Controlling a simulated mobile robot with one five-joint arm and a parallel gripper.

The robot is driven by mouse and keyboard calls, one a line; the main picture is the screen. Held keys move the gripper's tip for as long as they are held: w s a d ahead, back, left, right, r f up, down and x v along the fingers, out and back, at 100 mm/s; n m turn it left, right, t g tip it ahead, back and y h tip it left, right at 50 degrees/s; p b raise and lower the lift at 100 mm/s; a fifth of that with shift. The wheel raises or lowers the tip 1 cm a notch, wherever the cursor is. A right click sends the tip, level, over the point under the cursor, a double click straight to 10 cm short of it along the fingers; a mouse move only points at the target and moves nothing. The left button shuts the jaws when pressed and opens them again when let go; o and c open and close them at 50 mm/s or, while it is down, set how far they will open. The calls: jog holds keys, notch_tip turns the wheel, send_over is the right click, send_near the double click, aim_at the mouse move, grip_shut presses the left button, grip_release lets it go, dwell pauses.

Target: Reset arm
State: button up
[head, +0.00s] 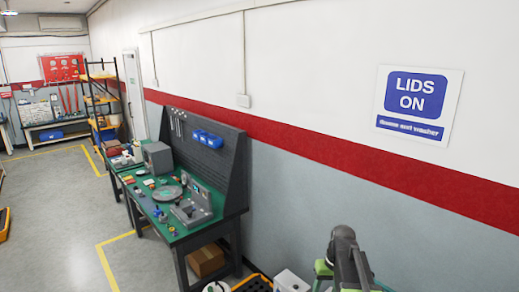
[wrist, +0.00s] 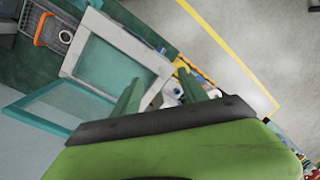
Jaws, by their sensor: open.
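My gripper (wrist: 160,90) shows in the wrist view with its two green fingers apart and nothing held between them. Behind the fingers, a pale-framed box with a teal see-through panel (wrist: 113,58) fills the upper left; I cannot tell the distance to it. A small white object (wrist: 172,92) shows past the gap between the fingers. In the head view, my dark and green arm (head: 347,262) rises at the bottom right, in front of the grey wall. Its fingertips cannot be made out there.
A green-topped workbench (head: 180,234) with several tools and a grey pegboard (head: 207,150) stands against the wall. A white box (head: 291,281) and a black-and-yellow crate (head: 253,284) sit low beside my arm. The floor left of the bench (head: 60,215) is largely clear.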

jog(key=s+a+t+h, duration=0.1)
jog(key=s+a, duration=0.5)
jog(key=s, duration=0.1)
notch_tip(320, 180, down, 26)
jog(key=s+b, duration=0.1)
jog(key=b, duration=2.4)
jog(key=shift+s+d+g+b, duration=0.2)
jog(key=shift+g+b, duration=0.1)
jog(key=shift+g, duration=0.1)
jog(key=shift+r, duration=0.15)
